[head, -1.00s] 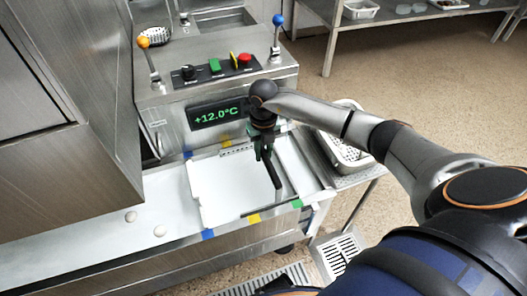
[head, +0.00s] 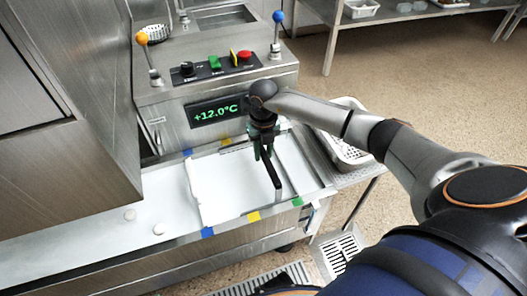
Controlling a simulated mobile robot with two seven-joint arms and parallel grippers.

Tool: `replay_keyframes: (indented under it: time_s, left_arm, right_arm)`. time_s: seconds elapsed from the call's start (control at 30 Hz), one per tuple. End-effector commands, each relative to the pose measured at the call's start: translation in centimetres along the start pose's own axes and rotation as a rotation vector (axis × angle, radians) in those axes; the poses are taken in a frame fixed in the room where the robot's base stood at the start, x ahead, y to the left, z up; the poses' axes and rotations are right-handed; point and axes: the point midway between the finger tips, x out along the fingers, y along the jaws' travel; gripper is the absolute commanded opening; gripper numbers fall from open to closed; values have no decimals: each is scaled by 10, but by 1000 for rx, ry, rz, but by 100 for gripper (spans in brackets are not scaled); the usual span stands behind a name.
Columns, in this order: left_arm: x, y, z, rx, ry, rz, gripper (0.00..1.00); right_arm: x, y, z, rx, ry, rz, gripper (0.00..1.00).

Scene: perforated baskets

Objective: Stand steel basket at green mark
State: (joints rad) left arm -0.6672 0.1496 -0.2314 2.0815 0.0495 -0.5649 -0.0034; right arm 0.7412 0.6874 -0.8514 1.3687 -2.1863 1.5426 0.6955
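A steel basket with perforated walls (head: 346,155) stands on the side shelf at the right of the machine, partly hidden behind my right arm. A green mark (head: 297,202) is on the front rail at the right end of the white surface. My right gripper (head: 270,178) points down over the right part of that surface, left of the basket and apart from it. Its dark fingers show no held object, but their gap is not clear. My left gripper is not in view.
Blue (head: 207,233) and yellow (head: 253,217) marks sit along the same rail. A control box (head: 215,100) stands behind. Another basket (head: 360,9) is on the back table.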

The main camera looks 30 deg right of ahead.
Motion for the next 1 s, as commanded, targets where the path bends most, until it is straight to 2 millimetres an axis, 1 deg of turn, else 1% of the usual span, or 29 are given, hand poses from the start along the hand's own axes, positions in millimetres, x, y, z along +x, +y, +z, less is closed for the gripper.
replay_keyframes:
  time_s: [0.03, 0.23, 0.27, 0.47, 0.57, 0.67, 0.77, 0.8, 0.87, 1.0]
  left_arm:
    - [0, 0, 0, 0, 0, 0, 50]
    - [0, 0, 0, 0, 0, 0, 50]
    - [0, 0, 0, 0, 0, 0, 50]
    - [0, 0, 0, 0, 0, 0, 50]
    - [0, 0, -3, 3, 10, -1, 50]
    - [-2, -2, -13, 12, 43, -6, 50]
    - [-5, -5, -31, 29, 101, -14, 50]
    - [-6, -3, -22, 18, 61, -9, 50]
    - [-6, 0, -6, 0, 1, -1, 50]
    - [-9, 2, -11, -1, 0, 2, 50]
  right_arm:
    - [0, 0, 0, 0, 0, 0, 37]
    - [0, 0, 0, 0, 1, -1, 60]
    - [0, 0, 0, 0, 1, -1, 61]
    - [2, -1, -2, 0, 4, -3, 61]
    - [2, -1, -1, 0, 4, -3, 61]
    - [1, 0, -1, 0, 3, -2, 61]
    - [1, 0, -1, 0, 3, -2, 61]
    - [-13, -1, 1, -1, -3, -1, 61]
    - [-30, 0, 1, -2, -5, -1, 61]
    - [-64, 0, 1, -2, -4, -1, 61]
